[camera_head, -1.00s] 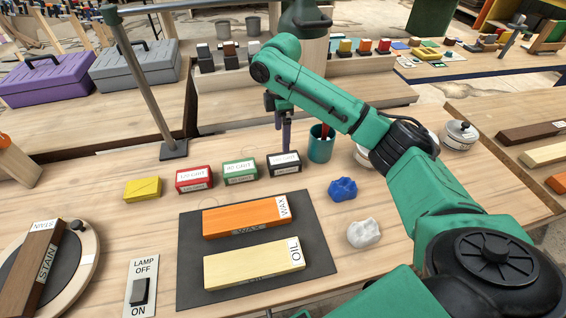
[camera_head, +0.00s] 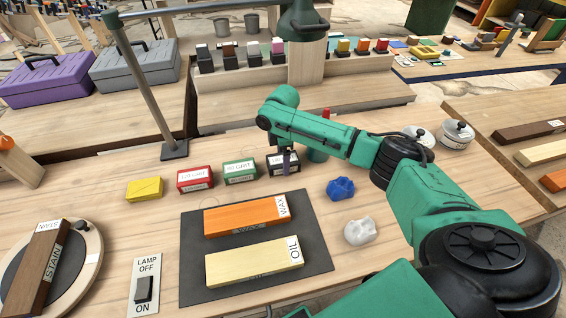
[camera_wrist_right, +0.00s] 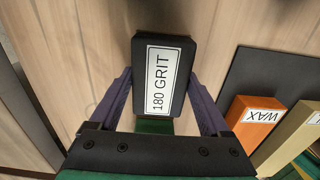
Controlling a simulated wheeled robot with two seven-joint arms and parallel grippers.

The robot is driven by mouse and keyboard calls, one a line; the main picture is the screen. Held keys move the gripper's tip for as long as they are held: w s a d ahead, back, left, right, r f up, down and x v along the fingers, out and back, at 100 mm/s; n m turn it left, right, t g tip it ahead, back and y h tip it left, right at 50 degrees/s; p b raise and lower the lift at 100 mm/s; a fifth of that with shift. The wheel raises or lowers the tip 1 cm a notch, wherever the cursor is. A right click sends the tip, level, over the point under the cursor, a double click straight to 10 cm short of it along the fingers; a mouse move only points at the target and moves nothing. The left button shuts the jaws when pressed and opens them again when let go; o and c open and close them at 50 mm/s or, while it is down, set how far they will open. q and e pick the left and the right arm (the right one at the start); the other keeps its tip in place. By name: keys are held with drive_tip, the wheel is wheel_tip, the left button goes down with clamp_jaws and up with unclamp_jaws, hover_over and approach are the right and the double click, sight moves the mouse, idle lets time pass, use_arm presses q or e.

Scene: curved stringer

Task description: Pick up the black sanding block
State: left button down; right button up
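The black sanding block (camera_head: 273,169) stands at the right end of the row of sanding blocks on the bench. In the right wrist view its white label reads "180 GRIT" on the black block (camera_wrist_right: 176,42). My right gripper (camera_head: 287,163) has come down over it, and in the head view a finger hides part of it. In the right wrist view the purple fingers of the right gripper (camera_wrist_right: 162,80) are spread, one on each side of the block. Narrow gaps seem to show; firm contact cannot be told. My left gripper is not in view.
A green block (camera_head: 240,171), a red block (camera_head: 195,179) and a yellow block (camera_head: 144,189) stand to the left. A dark mat (camera_head: 320,258) with wax and oil bars lies in front.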

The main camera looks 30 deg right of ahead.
drive_tip(key=shift+r, duration=0.1)
drive_tip(key=shift+c, duration=0.5)
wheel_tip(320, 180, up, 20)
